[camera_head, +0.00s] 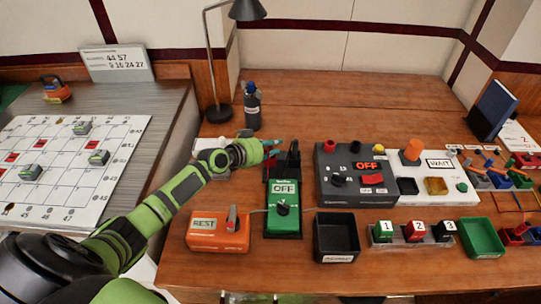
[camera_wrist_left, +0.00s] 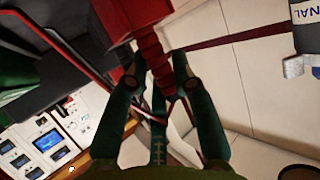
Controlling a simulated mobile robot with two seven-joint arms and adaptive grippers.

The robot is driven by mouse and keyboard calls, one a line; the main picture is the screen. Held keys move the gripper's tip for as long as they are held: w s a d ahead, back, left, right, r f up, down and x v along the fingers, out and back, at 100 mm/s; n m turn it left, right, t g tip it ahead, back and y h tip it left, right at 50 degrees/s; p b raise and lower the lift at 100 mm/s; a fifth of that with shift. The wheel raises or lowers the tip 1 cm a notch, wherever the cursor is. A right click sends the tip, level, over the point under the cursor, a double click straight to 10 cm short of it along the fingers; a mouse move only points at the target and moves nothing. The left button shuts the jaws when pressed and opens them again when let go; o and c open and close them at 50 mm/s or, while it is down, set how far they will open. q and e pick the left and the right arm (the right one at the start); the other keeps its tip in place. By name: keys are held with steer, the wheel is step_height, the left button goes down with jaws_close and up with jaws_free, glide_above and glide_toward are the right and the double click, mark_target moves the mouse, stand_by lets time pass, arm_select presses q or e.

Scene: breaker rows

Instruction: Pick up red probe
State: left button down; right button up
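The red probe (camera_wrist_left: 151,55) is a red block with a ribbed red handle narrowing below it, in the left wrist view. My left gripper (camera_wrist_left: 158,68) has its dark green fingers on either side of the ribbed part, with a gap showing at the right finger. It looks open around the probe. In the head view my left gripper (camera_head: 268,146) is by the black holder (camera_head: 290,160) behind the green OFF meter (camera_head: 283,207). The probe is mostly hidden there by the gripper. My right gripper is not in view.
A dark bottle (camera_head: 252,108) and a desk lamp (camera_head: 217,112) stand behind my left gripper. An orange REST box (camera_head: 212,237) is in front. A grey OFF panel (camera_head: 340,190) stands to the right, and a black bin (camera_head: 336,238) near the front.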

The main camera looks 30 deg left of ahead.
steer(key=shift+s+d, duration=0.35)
